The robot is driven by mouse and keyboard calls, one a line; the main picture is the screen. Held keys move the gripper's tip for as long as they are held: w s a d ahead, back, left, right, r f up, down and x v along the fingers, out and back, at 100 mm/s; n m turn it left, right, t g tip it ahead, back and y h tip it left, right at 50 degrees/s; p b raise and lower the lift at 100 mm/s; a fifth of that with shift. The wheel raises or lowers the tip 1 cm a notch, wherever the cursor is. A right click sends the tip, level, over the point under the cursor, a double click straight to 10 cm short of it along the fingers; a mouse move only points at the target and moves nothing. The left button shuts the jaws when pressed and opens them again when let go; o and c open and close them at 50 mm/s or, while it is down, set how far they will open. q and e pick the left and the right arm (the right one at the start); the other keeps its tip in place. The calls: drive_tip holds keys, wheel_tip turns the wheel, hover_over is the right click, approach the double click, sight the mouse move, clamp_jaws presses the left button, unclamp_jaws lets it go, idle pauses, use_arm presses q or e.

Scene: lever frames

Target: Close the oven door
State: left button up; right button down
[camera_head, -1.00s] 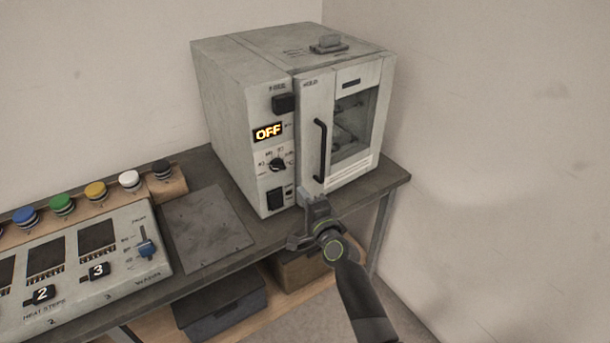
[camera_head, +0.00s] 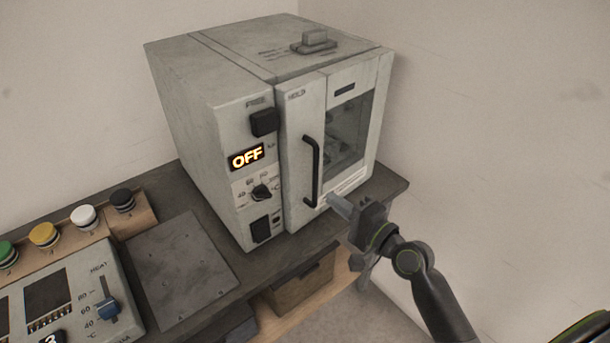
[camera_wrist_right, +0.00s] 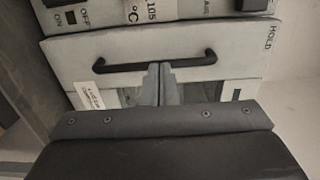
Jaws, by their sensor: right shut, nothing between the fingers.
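The oven (camera_head: 205,130) stands on the bench against the wall, its display reading OFF. Its pale door (camera_head: 296,165) has a black vertical handle (camera_head: 311,170) on the left part and a dark window (camera_head: 348,130) to the right. The door looks nearly flush with the control panel; I cannot tell whether a small gap is left. My right gripper (camera_head: 334,204) is shut and empty, its fingertips at the lower door front, right of the handle's lower end. The right wrist view shows the closed fingers (camera_wrist_right: 157,84) close to the handle (camera_wrist_right: 155,65); contact is unclear. My left gripper is out of view.
A control box (camera_head: 70,300) with a slider and a row of coloured buttons (camera_head: 84,216) are at the left. A flat grey plate (camera_head: 180,265) lies before the oven. A wall is close on the right. A box (camera_head: 297,287) sits below the bench.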

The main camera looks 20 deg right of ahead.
sight(295, 171)
drive_tip(key=p+x, duration=0.1)
drive_tip(key=x, duration=0.7)
drive_tip(key=shift+w+p, duration=0.25)
drive_tip(key=shift+p, duration=0.05)
drive_tip(key=shift+w+a, duration=0.3)
drive_tip(key=shift+w, duration=0.3)
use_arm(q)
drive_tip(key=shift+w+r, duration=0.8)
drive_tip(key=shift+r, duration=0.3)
use_arm(e)
drive_tip(key=shift+w+a, duration=0.1)
drive_tip(key=shift+w, duration=0.1)
drive_tip(key=shift+w+a+r+m+t+h+p, duration=0.1)
drive_tip(key=shift+w+a+m+t+h+p, duration=0.15)
drive_tip(key=shift+w+p, duration=0.25)
drive_tip(key=shift+w+a+r+m+t+h+p, duration=0.1)
drive_tip(key=shift+w+a+m+h+p, duration=0.05)
drive_tip(key=shift+w+a+h+p, duration=0.25)
drive_tip(key=shift+w+a, duration=0.1)
drive_tip(key=shift+w, duration=0.3)
drive_tip(key=shift+s+h, duration=0.1)
drive_tip(key=shift+h, duration=0.15)
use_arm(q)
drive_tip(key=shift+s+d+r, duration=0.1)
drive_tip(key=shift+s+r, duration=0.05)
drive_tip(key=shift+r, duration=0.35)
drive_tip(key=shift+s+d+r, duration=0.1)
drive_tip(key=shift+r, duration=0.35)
use_arm(e)
drive_tip(key=shift+r, duration=0.1)
